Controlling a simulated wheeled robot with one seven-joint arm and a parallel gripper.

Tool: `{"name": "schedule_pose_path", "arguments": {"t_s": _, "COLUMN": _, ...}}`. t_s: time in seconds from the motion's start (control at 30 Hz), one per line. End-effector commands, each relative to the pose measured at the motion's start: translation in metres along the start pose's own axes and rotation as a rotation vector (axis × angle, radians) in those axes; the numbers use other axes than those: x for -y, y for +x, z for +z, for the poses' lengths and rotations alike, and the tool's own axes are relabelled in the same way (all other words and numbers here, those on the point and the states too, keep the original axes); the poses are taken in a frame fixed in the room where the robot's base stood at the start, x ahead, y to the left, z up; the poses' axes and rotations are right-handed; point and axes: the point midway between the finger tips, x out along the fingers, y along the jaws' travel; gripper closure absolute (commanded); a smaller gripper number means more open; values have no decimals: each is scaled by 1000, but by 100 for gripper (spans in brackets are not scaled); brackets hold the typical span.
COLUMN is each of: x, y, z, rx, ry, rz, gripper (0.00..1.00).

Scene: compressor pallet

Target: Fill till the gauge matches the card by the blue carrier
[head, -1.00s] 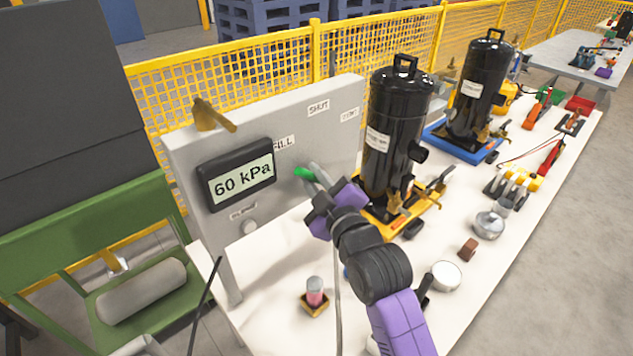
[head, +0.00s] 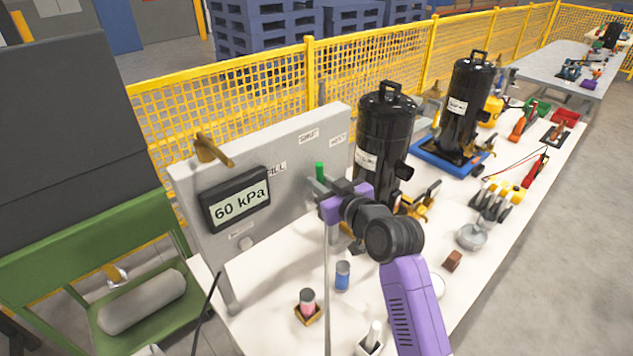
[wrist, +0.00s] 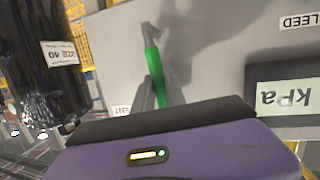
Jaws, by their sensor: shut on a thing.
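The grey panel (head: 300,155) has a display (head: 236,200) reading 60 kPa. Its upper labels include FILL, SHUT and one at the right. The green-handled valve lever (head: 319,170) points up towards the SHUT label. My gripper (head: 318,190) is shut on this lever; in the wrist view the green handle (wrist: 154,72) shows between the fingers. The blue carrier (head: 452,154) stands at the back of the bench under a black compressor (head: 462,105). A white label on that compressor is too small to read. I cannot make out a separate card by the carrier.
A nearer black compressor (head: 383,140) stands close right of my gripper. A blue cylinder (head: 342,275) and a pink one (head: 307,300) stand in front of the panel. A yellow mesh fence (head: 240,95) runs behind.

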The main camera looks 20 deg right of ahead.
Motion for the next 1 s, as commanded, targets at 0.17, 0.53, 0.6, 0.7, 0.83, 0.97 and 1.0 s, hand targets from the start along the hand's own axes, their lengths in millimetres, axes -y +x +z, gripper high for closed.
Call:
{"name": "schedule_pose_path", "arguments": {"t_s": 0.17, "x": -4, "y": 1, "z": 0, "rx": 9, "ry": 45, "rz": -9, "gripper": 100}}
{"name": "schedule_pose_path", "arguments": {"t_s": 0.53, "x": -5, "y": 1, "z": 0, "rx": 13, "ry": 62, "rz": -13, "gripper": 100}}
{"name": "schedule_pose_path", "arguments": {"t_s": 0.6, "x": -5, "y": 1, "z": 0, "rx": 13, "ry": 61, "rz": -13, "gripper": 100}}
{"name": "schedule_pose_path", "arguments": {"t_s": 0.7, "x": -5, "y": 1, "z": 0, "rx": 13, "ry": 61, "rz": -13, "gripper": 80}}
{"name": "schedule_pose_path", "arguments": {"t_s": 0.83, "x": -5, "y": 1, "z": 0, "rx": 13, "ry": 61, "rz": -13, "gripper": 62}}
{"name": "schedule_pose_path", "arguments": {"t_s": 0.97, "x": -5, "y": 1, "z": 0, "rx": 12, "ry": 60, "rz": -14, "gripper": 62}}
{"name": "schedule_pose_path", "arguments": {"t_s": 1.0, "x": -5, "y": 1, "z": 0, "rx": 12, "ry": 60, "rz": -14, "gripper": 62}}
